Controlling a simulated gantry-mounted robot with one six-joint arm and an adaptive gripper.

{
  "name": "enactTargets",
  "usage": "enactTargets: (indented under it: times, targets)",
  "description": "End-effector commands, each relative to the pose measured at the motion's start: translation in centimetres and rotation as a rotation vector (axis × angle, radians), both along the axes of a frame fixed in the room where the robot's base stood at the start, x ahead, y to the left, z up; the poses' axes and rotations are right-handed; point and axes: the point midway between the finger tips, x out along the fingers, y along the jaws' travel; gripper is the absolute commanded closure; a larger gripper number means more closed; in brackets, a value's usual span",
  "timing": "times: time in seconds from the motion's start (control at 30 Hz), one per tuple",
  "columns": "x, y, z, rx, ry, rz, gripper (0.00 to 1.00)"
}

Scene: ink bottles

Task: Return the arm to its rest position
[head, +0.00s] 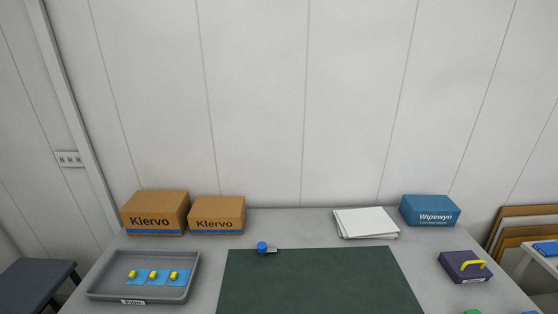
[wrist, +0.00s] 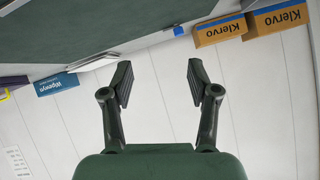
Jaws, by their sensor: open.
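My gripper (wrist: 158,82) is in the wrist view. Its two dark fingers are spread apart with nothing between them. The wrist view is upside down, with the table (wrist: 140,42) at the top and the wall below. The gripper is not in the head view. In the head view, a small bottle with a blue cap (head: 262,247) is at the back edge of the dark green mat (head: 320,285). A grey tray (head: 100,289) on the left holds several yellow-topped items (head: 153,274) on blue squares.
Two Klervo boxes (head: 155,213) stand at the back left. A white paper stack (head: 366,223) and a blue Wipewyn box (head: 430,210) are at the back right. A purple box with a yellow handle (head: 465,267) is at the right. The mat's visible middle is clear.

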Motion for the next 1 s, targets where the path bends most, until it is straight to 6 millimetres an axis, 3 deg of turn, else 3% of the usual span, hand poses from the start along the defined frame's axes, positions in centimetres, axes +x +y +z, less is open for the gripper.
enactTargets:
  times: [0.1,0.13,0.47,0.8,0.9,1.0]
  targets:
    - [-4.1,2.4,3.9,-0.251,-0.126,0.075,0.4]
    - [-4.3,2.3,5.6,-0.277,-0.139,0.076,0.4]
    - [-3.9,1.9,17.4,-0.263,-0.129,0.064,0.4]
    - [-3.9,1.8,34.6,-0.261,-0.128,0.061,0.4]
    - [-3.9,1.7,38.5,-0.261,-0.126,0.06,0.4]
    - [-3.9,1.7,41.0,-0.261,-0.126,0.06,0.4]
